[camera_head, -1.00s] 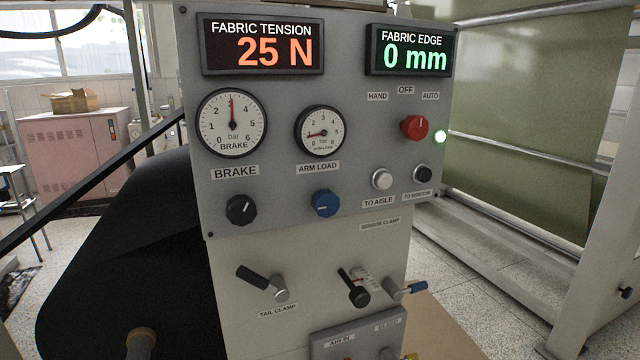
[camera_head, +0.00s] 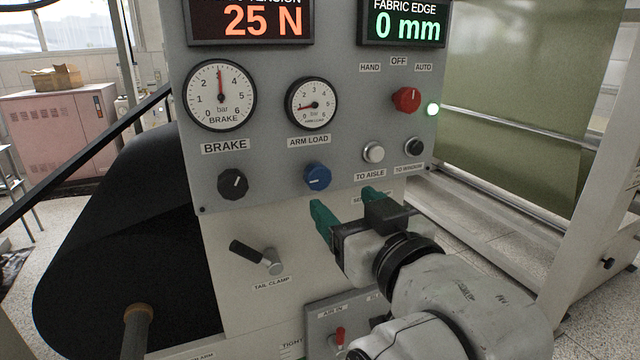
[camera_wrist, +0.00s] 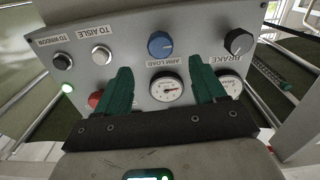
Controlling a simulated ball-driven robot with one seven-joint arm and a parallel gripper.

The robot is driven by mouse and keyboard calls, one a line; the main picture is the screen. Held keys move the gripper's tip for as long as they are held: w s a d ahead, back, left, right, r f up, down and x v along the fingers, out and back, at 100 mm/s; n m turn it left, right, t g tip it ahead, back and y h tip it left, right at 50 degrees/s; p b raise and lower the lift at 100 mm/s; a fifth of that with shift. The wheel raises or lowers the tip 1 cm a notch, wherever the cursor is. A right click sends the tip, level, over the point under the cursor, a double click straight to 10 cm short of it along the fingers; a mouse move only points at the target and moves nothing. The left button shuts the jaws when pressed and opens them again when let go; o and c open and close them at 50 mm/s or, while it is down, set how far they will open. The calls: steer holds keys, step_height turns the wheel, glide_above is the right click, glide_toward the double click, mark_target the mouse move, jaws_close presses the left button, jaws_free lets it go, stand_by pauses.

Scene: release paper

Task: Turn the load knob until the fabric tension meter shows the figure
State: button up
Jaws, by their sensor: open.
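The blue ARM LOAD knob (camera_head: 317,176) is on the grey panel, below the small arm load gauge (camera_head: 311,104), whose needle points to the left, low on the scale. The fabric tension meter (camera_head: 250,20) reads 25 N in orange; its label is partly cut off. My gripper (camera_head: 346,203) is open and empty, its green fingers just below and right of the knob, apart from it. In the wrist view the blue knob (camera_wrist: 160,44) lies beyond and between the two green fingertips, with the arm load gauge (camera_wrist: 167,89) between the fingers.
The black BRAKE knob (camera_head: 233,183) is left of the blue knob. The TO AISLE button (camera_head: 373,152), TO WINDOW button (camera_head: 414,147) and red selector (camera_head: 406,99) are to the right. The tail clamp lever (camera_head: 258,257) sticks out below left. A fabric edge display (camera_head: 403,25) reads 0 mm.

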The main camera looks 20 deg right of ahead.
mark_target(321, 181)
steer(key=w, duration=0.9)
steer(key=shift+w, duration=0.35)
steer(key=c, duration=1)
